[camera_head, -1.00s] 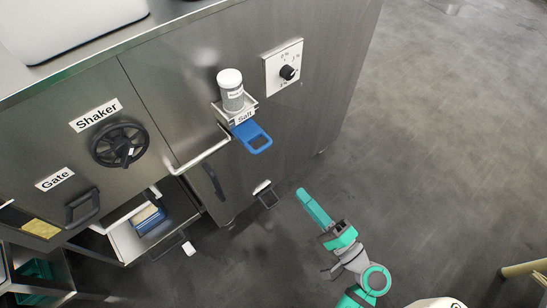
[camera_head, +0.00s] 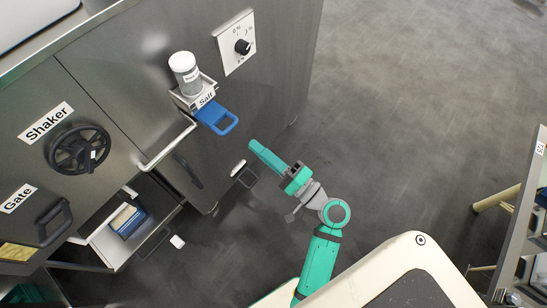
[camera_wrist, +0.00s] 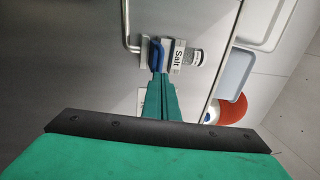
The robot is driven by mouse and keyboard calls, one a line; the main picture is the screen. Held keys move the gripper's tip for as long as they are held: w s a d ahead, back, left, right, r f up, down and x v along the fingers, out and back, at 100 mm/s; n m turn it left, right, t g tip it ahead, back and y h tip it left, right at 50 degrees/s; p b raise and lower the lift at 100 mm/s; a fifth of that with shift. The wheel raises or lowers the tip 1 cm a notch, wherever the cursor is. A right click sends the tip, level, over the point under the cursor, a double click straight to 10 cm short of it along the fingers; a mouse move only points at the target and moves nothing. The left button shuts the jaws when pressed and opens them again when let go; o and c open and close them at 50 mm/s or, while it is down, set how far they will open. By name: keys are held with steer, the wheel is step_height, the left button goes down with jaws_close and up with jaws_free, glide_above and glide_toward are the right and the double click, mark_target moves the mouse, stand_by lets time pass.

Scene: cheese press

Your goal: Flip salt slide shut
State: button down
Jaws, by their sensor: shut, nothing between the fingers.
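The blue salt slide (camera_head: 215,119) sticks out from under the white holder labelled Salt (camera_head: 203,98) on the steel cabinet front, its loop handle towards me. A white-capped salt shaker (camera_head: 186,76) stands upright in the holder. In the wrist view the slide (camera_wrist: 157,54) shows as a blue strip beside the Salt label (camera_wrist: 179,57), just beyond my fingertips. My gripper (camera_head: 253,146) is shut and empty, below and to the right of the slide in the head view. It also shows in the wrist view (camera_wrist: 161,77). Contact with the slide is not visible.
A dial panel (camera_head: 236,43) is right of the holder. A pipe handle (camera_head: 168,146) lies left of the slide. The Shaker wheel (camera_head: 79,149) and Gate handle (camera_head: 54,221) are further left. Open floor (camera_head: 400,110) lies to the right.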

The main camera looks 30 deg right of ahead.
steer(key=shift+x, duration=2.95)
steer(key=shift+a, duration=0.15)
